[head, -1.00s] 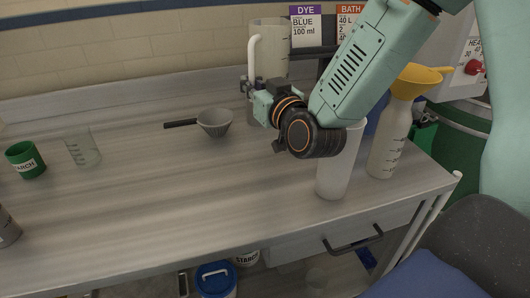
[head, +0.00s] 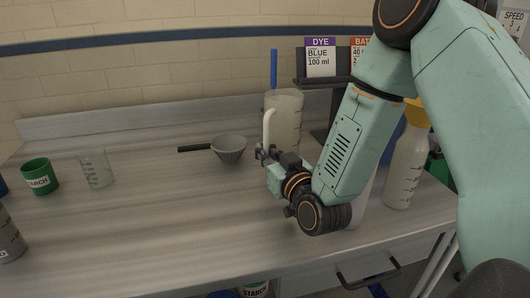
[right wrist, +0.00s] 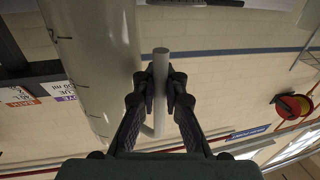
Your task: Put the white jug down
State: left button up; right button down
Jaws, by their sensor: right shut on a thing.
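The white jug (head: 285,112), an upright tall translucent vessel with a white side handle (head: 267,132), stands out at the back of the bench in the head view. My right gripper (head: 266,155) is shut on the handle, left of the jug's body. In the right wrist view the jug (right wrist: 98,55) fills the upper left with its graduation marks. Its handle (right wrist: 160,90) lies between the two fingers of the right gripper (right wrist: 160,80). The jug's base is partly hidden by my gripper, so I cannot tell whether it touches the bench (head: 150,220). My left gripper is out of view.
A grey strainer (head: 229,148) with a black handle lies left of the jug. A clear beaker (head: 97,170) and green starch cup (head: 40,178) stand farther left. A dye sign (head: 320,58) stands behind.

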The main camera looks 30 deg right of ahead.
jog(key=shift+f, duration=0.15)
jog(key=shift+a+f+b, duration=0.15)
jog(key=shift+f+b, duration=0.1)
jog(key=shift+b, duration=0.1)
jog(key=shift+f, duration=0.25)
jog(key=c, duration=1.4)
grip_release()
jog(key=shift+r, duration=0.1)
